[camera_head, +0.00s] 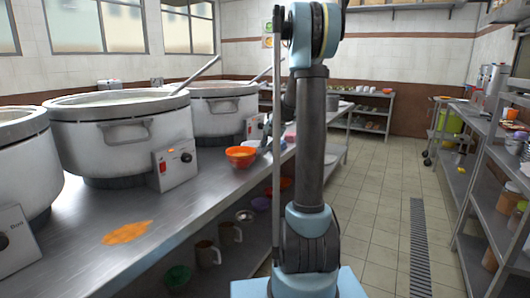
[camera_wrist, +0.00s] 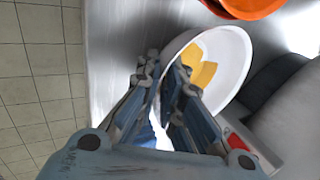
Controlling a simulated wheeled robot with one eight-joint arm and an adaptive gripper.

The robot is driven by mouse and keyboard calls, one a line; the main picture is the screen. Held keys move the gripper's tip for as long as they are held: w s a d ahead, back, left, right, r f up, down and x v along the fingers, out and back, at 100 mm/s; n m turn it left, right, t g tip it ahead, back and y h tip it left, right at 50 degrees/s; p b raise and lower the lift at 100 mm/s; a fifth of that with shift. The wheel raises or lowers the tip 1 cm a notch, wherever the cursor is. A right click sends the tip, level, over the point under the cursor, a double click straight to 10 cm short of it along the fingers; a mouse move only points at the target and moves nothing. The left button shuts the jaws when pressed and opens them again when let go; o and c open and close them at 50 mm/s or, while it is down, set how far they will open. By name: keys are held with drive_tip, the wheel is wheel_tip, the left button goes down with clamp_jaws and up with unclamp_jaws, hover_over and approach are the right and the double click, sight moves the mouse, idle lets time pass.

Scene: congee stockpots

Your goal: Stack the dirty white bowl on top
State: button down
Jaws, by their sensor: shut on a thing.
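The dirty white bowl (camera_wrist: 236,62) has yellow-orange residue inside and fills the upper middle of the wrist view. My gripper (camera_wrist: 164,78) has one finger on each side of the bowl's near wall and is shut on it. In the wrist view the bowl is over or on the steel counter; I cannot tell if it touches. Orange bowls (camera_head: 240,153) sit on the counter beside the right stockpot in the head view. An orange rim (camera_wrist: 252,8) also shows at the top of the wrist view, just beyond the white bowl. My arm hides most of the gripper in the head view.
Large stockpots (camera_head: 125,125) line the steel counter (camera_head: 190,200), with control boxes (camera_head: 175,164) in front. An orange spill (camera_head: 127,232) lies on the counter. Mugs (camera_head: 207,253) stand on the shelf below. The tiled aisle (camera_head: 375,190) is clear; shelving (camera_head: 490,185) stands at right.

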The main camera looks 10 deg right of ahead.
drive_tip(key=c, duration=1.8)
unclamp_jaws()
drive_tip(key=shift+o, duration=0.2)
drive_tip(key=shift+r, duration=0.1)
drive_tip(key=v, duration=1.1)
drive_tip(key=s+a+n, duration=0.2)
drive_tip(key=s+a, duration=0.1)
drive_tip(key=s, duration=1)
drive_tip(key=s+f+n+h, duration=0.1)
drive_tip(key=s+f+n, duration=0.1)
drive_tip(key=s+f, duration=0.4)
drive_tip(key=s+f+n+h, duration=0.1)
drive_tip(key=s+f, duration=0.5)
drive_tip(key=s, duration=0.6)
drive_tip(key=s+f+n+g+h, duration=0.1)
drive_tip(key=s+f+n+h, duration=0.1)
drive_tip(key=s+f, duration=0.4)
drive_tip(key=s+n, duration=0.1)
drive_tip(key=s, duration=0.3)
drive_tip(key=shift+d, duration=0.25)
drive_tip(key=shift+o, duration=0.3)
drive_tip(key=shift+s+d+f, duration=0.1)
drive_tip(key=shift+s+f, duration=0.1)
drive_tip(key=shift+s, duration=0.05)
drive_tip(key=shift+d, duration=0.15)
